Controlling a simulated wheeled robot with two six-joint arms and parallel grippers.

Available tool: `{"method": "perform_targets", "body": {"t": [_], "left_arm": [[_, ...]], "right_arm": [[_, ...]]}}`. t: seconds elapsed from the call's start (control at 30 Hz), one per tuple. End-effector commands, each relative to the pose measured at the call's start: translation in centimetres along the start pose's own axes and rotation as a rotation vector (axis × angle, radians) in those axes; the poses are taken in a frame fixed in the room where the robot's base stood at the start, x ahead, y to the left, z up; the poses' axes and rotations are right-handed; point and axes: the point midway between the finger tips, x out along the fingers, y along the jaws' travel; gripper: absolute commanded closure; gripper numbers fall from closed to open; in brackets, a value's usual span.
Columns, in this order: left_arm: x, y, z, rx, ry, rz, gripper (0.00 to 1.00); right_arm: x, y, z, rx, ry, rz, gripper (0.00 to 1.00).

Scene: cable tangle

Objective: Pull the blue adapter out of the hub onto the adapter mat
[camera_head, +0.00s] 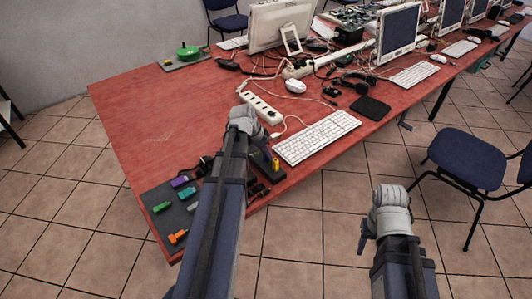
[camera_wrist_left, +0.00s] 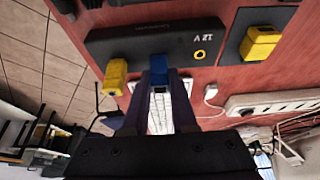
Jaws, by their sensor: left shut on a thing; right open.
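In the left wrist view, the blue adapter (camera_wrist_left: 158,72) is between the fingers of my left gripper (camera_wrist_left: 159,84), which is shut on it. It sits at the edge of the black hub (camera_wrist_left: 155,42), marked 12V; I cannot tell how deep it is in its socket. A yellow adapter (camera_wrist_left: 115,77) is in the hub to its left, and a yellow ring (camera_wrist_left: 199,54) is to its right. The dark adapter mat (camera_head: 181,217) is left of that arm. My right gripper (camera_head: 363,236) is open, over the floor.
The mat holds green (camera_head: 161,208), orange (camera_head: 178,237) and purple (camera_head: 180,181) pieces. A yellow block (camera_wrist_left: 261,42) on a dark pad is beside the hub. A white keyboard (camera_head: 316,137) and power strip (camera_head: 260,108) lie beyond. The red table (camera_head: 135,115) is clear at far left.

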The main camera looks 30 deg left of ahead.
Motion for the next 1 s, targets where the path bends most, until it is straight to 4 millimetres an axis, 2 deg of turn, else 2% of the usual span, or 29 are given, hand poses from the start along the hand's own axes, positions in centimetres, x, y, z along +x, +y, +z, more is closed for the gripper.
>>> {"method": "perform_targets", "body": {"t": [0.37, 1.0], "left_arm": [[-0.3, 0.0, -0.1, 0.0, 0.0, 0.0, 1.0], [-2.6, 0.0, -1.1, 0.0, 0.0, 0.0, 1.0]], "right_arm": [[-0.3, 0.0, 0.0, 0.0, 0.0, 0.0, 0.5], [-2.8, 0.3, 0.2, 0.0, 0.0, 0.0, 0.5]]}}
